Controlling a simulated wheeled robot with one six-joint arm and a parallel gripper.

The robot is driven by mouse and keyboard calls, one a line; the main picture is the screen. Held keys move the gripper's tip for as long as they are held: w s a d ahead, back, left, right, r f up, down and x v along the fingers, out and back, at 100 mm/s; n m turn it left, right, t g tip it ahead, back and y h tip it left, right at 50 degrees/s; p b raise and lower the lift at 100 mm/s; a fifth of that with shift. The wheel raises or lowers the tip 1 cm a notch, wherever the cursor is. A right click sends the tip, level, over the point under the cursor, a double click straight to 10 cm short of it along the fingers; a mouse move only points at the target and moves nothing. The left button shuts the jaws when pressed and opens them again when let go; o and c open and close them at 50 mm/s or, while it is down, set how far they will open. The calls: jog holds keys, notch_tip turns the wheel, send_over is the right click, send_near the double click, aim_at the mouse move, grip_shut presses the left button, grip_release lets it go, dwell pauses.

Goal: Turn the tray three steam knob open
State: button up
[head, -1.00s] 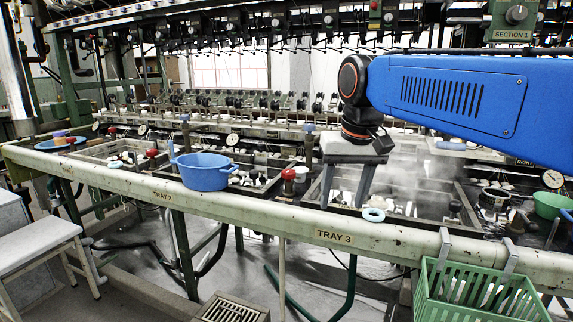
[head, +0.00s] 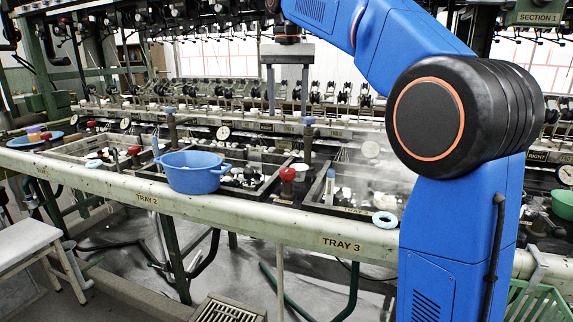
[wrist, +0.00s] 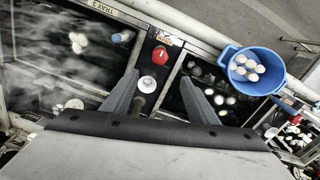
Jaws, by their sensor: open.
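A red knob (head: 287,174) stands on the rim at the left front corner of tray three, above and left of the TRAY 3 label (head: 342,244). A post with a blue-grey top (head: 309,121) stands behind it; I cannot tell from markings which one is for steam. My gripper (head: 287,112) is open and empty, pointing down, high above the bench. In the wrist view the red knob (wrist: 160,53) lies ahead of my gripper (wrist: 160,76), roughly midway between the two finger lines and apart from them. A white round piece (wrist: 147,84) shows between the fingers.
A blue basin (head: 193,173) stands on the front rim left of the red knob, and it holds pale cocoons in the wrist view (wrist: 256,68). Steam drifts over tray three. A green crate (head: 540,302) hangs at right.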

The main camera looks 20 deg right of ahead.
aim_at(288, 170)
notch_tip(288, 170, down, 17)
jog(key=shift+f, duration=0.15)
dwell(0.5)
jog(key=c, duration=1.1)
